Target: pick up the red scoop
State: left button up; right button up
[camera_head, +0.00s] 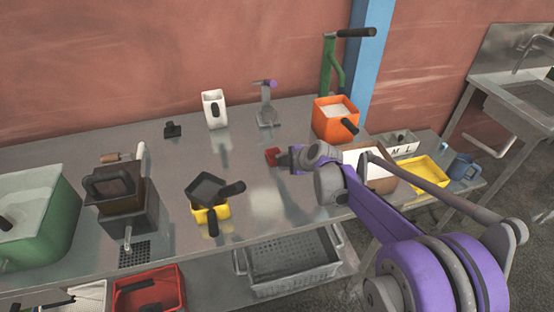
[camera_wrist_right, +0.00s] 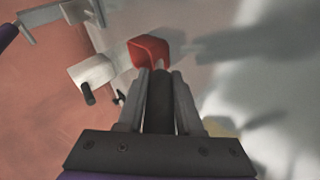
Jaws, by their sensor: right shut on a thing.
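The red scoop (camera_head: 272,156) is small and shows at the tip of my right gripper (camera_head: 284,158) in the head view, over the middle of the steel table (camera_head: 240,165). In the right wrist view the scoop's red cup (camera_wrist_right: 149,51) sticks out past the fingertips. Its dark handle (camera_wrist_right: 161,100) lies between the two fingers of my right gripper (camera_wrist_right: 159,92), which are shut on it. Whether the scoop touches the table or hangs just above it, I cannot tell. My left gripper is not in view.
A white container (camera_head: 214,108) and a small grey stand (camera_head: 266,108) are behind. An orange container (camera_head: 336,119) with white powder is at the back right. A yellow container (camera_head: 209,213) with a dark scoop is front left. A green bin (camera_head: 36,216) stands far left.

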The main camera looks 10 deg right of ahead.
grip_shut()
jog(key=shift+r, duration=0.1)
notch_tip(320, 180, up, 10)
jog(key=shift+f+p, duration=0.1)
jog(key=shift+p, duration=0.35)
jog(key=shift+s, duration=0.1)
dwell(0.5)
